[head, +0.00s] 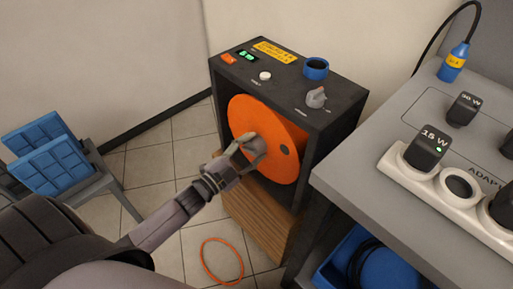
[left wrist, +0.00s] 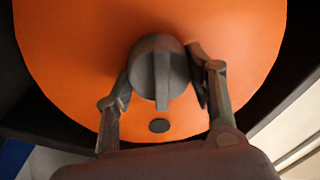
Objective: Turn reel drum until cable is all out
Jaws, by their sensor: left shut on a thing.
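The orange reel drum (head: 276,122) sits upright in the open front of a dark cabinet (head: 318,160). In the left wrist view the drum (left wrist: 80,50) fills most of the picture, with a grey knob (left wrist: 155,68) standing out from its face and a dark round spot below the knob. My left gripper (head: 252,147) is shut on the knob, one finger on each side, and it also shows in the left wrist view (left wrist: 160,88). An orange cable loop (head: 222,282) lies on the floor below. My right gripper is not in view.
The cabinet top carries a green display, a red switch, a blue cup-like part (head: 316,68) and a grey dial (head: 316,97). A grey bench with a white power strip (head: 418,179) stands close on the right. A chair with blue pads (head: 56,165) stands left. Tiled floor between is open.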

